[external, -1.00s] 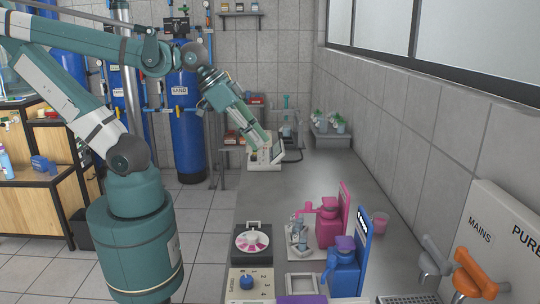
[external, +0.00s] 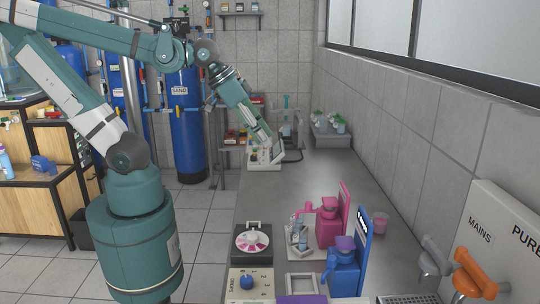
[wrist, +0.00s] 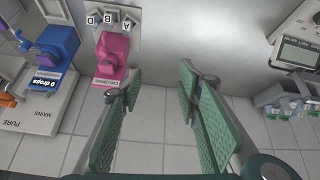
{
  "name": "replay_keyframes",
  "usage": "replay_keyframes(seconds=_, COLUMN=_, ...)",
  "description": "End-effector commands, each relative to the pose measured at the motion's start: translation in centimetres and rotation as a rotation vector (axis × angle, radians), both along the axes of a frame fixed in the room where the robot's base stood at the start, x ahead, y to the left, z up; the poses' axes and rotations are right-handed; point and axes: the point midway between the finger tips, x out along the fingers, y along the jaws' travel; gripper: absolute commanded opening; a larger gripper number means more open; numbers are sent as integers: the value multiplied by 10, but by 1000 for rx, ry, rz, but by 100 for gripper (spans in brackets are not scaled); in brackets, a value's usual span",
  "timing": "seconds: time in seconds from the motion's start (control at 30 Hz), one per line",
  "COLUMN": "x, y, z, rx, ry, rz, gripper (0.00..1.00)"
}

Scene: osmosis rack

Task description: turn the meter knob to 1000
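The meter (external: 264,162) is a pale box with a raised panel at the far end of the grey bench. In the wrist view its grey display (wrist: 298,53) shows at the right edge, cut off by the frame. I cannot make out its knob in either view. My gripper (external: 268,137) is right over the meter in the external view, hiding part of it; I cannot tell whether they touch. In the wrist view my gripper (wrist: 158,83) has its green-padded fingers apart with nothing between them. The meter lies to the right of the fingers there.
A pink dispenser (external: 327,222) and a blue dispenser (external: 343,274) stand at the near part of the bench. A stand (external: 287,130) is beside the meter. The middle of the bench is clear.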

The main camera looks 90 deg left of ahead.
Motion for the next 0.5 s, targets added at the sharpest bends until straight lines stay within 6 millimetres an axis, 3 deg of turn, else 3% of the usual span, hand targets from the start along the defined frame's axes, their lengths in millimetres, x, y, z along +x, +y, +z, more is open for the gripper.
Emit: replay_keyframes(seconds=0.5, x=30, y=88, z=-9, rx=-118, ry=110, rz=359, gripper=34)
